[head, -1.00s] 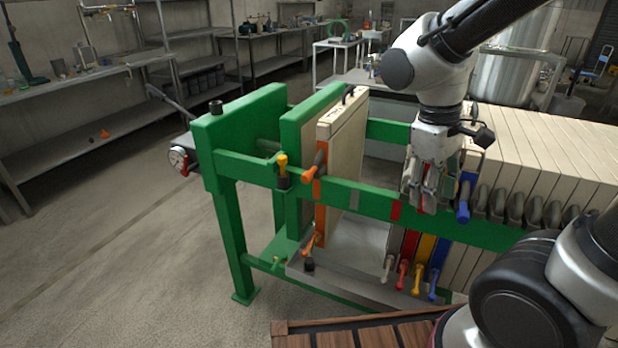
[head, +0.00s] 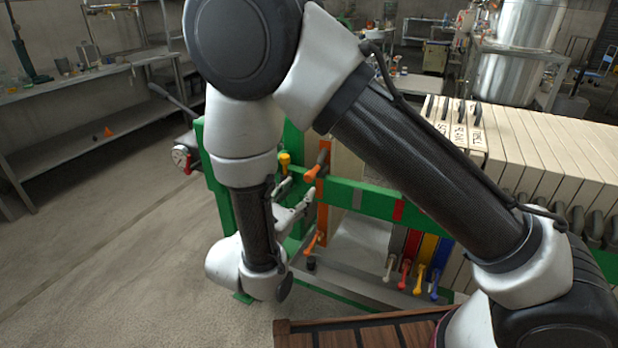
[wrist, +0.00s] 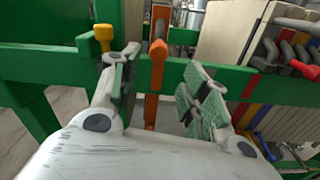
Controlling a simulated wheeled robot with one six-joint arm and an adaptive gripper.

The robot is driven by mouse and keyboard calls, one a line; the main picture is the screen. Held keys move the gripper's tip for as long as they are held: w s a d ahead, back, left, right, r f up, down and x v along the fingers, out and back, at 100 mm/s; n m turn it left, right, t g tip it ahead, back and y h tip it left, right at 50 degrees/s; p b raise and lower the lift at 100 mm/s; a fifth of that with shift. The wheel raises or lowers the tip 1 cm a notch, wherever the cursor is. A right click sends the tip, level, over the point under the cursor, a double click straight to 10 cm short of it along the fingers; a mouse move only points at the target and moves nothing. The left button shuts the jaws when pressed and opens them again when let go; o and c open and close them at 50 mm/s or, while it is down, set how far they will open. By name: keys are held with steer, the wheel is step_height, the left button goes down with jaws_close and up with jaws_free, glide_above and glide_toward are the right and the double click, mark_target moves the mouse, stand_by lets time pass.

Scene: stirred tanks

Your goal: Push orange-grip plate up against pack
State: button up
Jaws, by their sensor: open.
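The orange-grip plate (head: 324,225) stands upright between the green rails, partly hidden by my arm in the head view. Its orange edge and grip also show in the wrist view (wrist: 157,50). A wide gap separates it from the pack (head: 540,145) of cream plates on the right. The pack's near plates have grey, red, yellow and blue edges. My gripper (head: 297,196) is open and empty, low at the plate's outer side. In the wrist view its fingers (wrist: 162,62) lie on either side of the orange edge, apparently short of it. Contact cannot be told.
A green rail (head: 360,199) runs in front of the plates, with a yellow knob (head: 284,160) near its left end. A green upright panel is mostly hidden behind my arm. A wooden slatted platform (head: 350,333) lies in front. Open floor (head: 90,255) lies to the left.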

mark_target(307, 179)
steer(key=x, duration=0.7)
steer(key=shift+w+d+r, duration=0.1)
steer(key=shift+w+r, duration=0.3)
steer(key=shift+c, duration=0.5)
jaws_close()
